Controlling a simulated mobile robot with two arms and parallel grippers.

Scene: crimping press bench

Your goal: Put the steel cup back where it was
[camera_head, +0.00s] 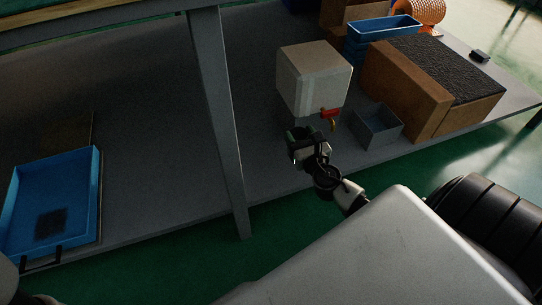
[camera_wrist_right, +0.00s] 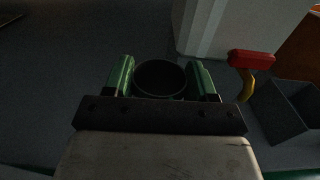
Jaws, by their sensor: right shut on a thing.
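My right gripper (camera_head: 308,147) is over the front part of the grey bench, in front of the white box with a red tap. In the right wrist view its two green fingers (camera_wrist_right: 161,75) stand on either side of a dark round cup (camera_wrist_right: 160,78), and the gripper is shut on it. The cup's open rim faces up towards the camera, and its lower part is hidden by the gripper. In the head view the cup is hard to tell from the dark gripper. I cannot tell whether its base touches the bench. My left gripper does not show.
The white box (camera_head: 313,80) with its red tap (camera_head: 330,113) stands just behind. A grey square bin (camera_head: 378,128) and a cardboard box (camera_head: 402,90) stand to the right. A blue tray (camera_head: 98,205) lies far left. A bench post (camera_head: 217,120) rises left of the gripper.

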